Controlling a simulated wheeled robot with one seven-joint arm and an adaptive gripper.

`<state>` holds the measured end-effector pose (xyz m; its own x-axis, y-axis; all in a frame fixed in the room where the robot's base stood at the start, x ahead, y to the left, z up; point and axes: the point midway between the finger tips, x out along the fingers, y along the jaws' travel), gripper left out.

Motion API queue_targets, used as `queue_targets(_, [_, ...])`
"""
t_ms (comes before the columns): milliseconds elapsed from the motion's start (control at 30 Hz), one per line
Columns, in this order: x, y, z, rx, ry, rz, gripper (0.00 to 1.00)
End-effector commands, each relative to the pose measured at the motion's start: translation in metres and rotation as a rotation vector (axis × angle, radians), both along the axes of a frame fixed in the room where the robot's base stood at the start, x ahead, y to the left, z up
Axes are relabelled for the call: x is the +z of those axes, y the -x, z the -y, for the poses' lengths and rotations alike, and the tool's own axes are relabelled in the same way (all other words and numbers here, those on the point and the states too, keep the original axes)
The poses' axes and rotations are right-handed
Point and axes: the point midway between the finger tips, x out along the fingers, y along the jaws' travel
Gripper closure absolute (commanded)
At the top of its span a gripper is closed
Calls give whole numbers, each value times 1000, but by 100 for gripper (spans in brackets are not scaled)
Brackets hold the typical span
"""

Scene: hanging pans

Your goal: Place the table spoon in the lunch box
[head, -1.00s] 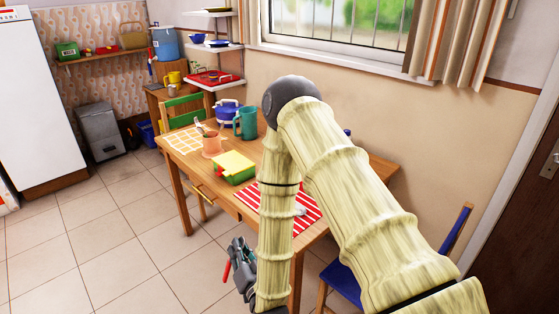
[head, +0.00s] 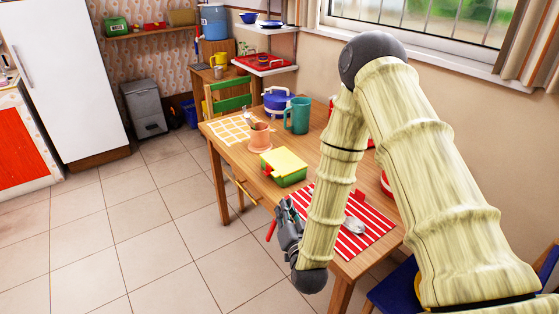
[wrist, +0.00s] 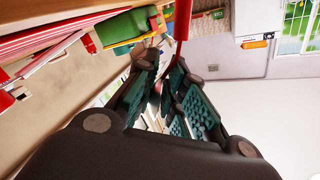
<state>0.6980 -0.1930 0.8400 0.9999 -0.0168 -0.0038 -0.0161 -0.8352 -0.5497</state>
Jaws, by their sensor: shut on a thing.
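My gripper (head: 285,222) hangs just off the front edge of the table, left of the striped mat, in the head view. It is shut on the table spoon, whose red handle (head: 271,230) sticks out past the fingers. In the wrist view the red handle (wrist: 183,20) rises from between the fingertips (wrist: 165,72); the spoon's other end is mostly hidden by the fingers. The lunch box (head: 290,180), green with a yellow top and a red latch, stands on the table beyond my gripper. Its green side also shows in the wrist view (wrist: 122,27).
A red-and-white striped mat (head: 372,232) with a metal utensil (head: 352,224) lies on the table (head: 225,152). The floor left of the table is clear.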

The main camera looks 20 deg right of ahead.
Motion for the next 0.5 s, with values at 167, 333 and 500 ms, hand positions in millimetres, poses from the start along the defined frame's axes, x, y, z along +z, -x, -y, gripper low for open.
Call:
queue_targets(167, [41, -37, -10, 21, 1, 8, 100])
queue_targets(333, [80, -62, -10, 29, 1, 7, 100])
queue_targets(500, [119, -80, -7, 32, -2, 7, 100])
